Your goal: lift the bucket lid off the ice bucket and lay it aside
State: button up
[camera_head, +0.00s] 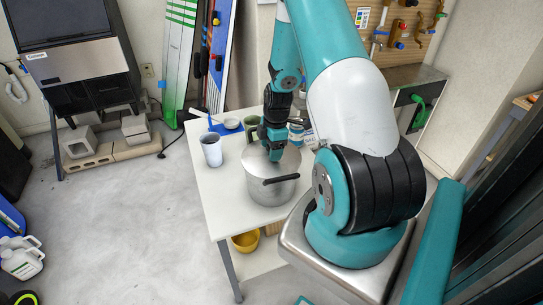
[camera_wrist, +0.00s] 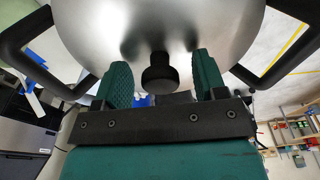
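The ice bucket (camera_head: 268,189) is a silver metal pot with black side handles, standing upright on the white table. Its silver lid (camera_wrist: 160,22) fills the top of the wrist view, and the lid's black knob (camera_wrist: 159,74) hangs at the middle. The lid appears to sit on the bucket. My gripper (camera_wrist: 160,78) is open, with one green finger on each side of the knob and a gap visible on both sides. In the head view my gripper (camera_head: 273,150) is just above the lid and hides the knob.
The white table (camera_head: 222,207) also holds a white cup (camera_head: 211,149) left of the bucket, and a green mug (camera_head: 251,124), a small bowl (camera_head: 231,123) and a blue tray behind. The table's front left is clear. A yellow bowl (camera_head: 245,241) sits underneath.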

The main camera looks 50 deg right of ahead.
jog(key=c, duration=1)
jog(key=shift+r, duration=0.15)
notch_tip(320, 180, up, 20)
jog(key=b, duration=0.3)
